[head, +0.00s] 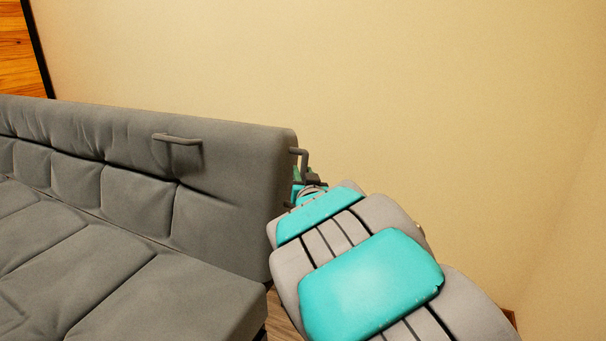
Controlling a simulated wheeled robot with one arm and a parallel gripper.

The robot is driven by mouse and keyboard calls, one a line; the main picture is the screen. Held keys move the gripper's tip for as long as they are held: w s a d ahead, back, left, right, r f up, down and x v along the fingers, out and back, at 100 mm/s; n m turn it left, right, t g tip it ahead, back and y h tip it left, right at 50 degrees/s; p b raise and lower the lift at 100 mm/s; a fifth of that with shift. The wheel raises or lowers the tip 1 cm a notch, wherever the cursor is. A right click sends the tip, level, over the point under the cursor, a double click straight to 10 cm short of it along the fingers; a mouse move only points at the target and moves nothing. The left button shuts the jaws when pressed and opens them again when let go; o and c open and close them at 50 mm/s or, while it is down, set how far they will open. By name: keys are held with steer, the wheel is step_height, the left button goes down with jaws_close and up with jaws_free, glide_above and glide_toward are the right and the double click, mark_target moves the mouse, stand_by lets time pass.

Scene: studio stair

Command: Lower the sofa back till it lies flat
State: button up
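The grey sofa (150,300) fills the left side of the head view. Its padded back (235,165) stands up steeply behind the flat seat. A small grey bar handle (178,139) sits on the front face of the back near the top.
A plain beige wall (400,80) rises behind the sofa and meets another wall at the right. Orange wood panelling (18,55) shows at the far left. A narrow strip of wooden floor (283,320) shows between the seat's right end and my arm.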

jaws_close()
stand_by(1.2)
